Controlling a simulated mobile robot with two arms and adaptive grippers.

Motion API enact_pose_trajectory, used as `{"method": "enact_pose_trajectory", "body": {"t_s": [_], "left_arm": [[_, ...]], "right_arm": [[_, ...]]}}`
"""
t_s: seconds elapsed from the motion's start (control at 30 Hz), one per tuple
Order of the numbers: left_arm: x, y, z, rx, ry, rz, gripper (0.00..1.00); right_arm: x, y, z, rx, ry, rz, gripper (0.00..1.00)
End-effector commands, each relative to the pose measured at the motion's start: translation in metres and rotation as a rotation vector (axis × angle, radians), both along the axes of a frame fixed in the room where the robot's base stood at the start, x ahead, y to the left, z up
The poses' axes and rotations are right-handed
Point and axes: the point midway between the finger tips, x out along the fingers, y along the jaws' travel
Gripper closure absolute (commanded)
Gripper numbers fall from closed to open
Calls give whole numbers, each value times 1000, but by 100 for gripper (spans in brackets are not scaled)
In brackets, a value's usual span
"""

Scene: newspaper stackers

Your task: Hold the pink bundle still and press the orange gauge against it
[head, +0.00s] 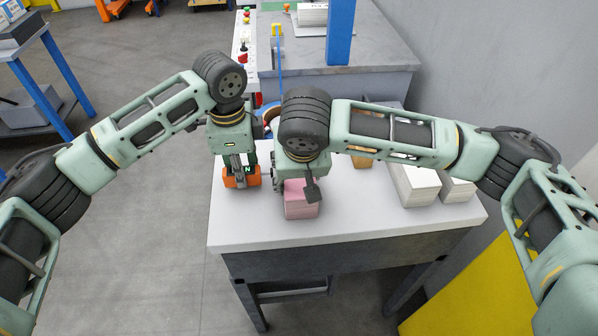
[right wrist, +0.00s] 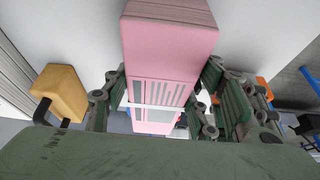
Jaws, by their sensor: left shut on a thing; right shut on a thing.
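The pink bundle (head: 301,207) stands near the front left of the white table (head: 345,222). My right gripper (head: 299,186) is shut on it from above. In the right wrist view the bundle (right wrist: 168,50) sits between both fingers of my right gripper (right wrist: 157,100); a white band and grey print show on its pink cover. My left gripper (head: 241,172) is shut on the orange gauge (head: 241,181) at the table's left edge, left of the bundle. In the head view a gap shows between gauge and bundle. The gauge (right wrist: 265,88) is partly hidden in the right wrist view.
White paper stacks (head: 417,188) stand on the right of the table. A tan block (head: 361,162) stands behind my right forearm. A grey bench (head: 385,50) with a blue post (head: 340,32) is behind. The front right of the table is clear.

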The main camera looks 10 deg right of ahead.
Motion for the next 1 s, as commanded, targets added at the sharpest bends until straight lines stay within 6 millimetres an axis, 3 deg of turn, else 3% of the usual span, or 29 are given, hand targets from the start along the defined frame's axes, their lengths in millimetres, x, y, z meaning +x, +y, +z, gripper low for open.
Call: {"method": "enact_pose_trajectory", "body": {"t_s": [0.47,1.0], "left_arm": [[1,9,2,3,-1,3,100],[1,9,43,3,-1,3,100]], "right_arm": [[0,0,0,1,2,-3,100],[0,-1,0,-1,2,-5,100]]}}
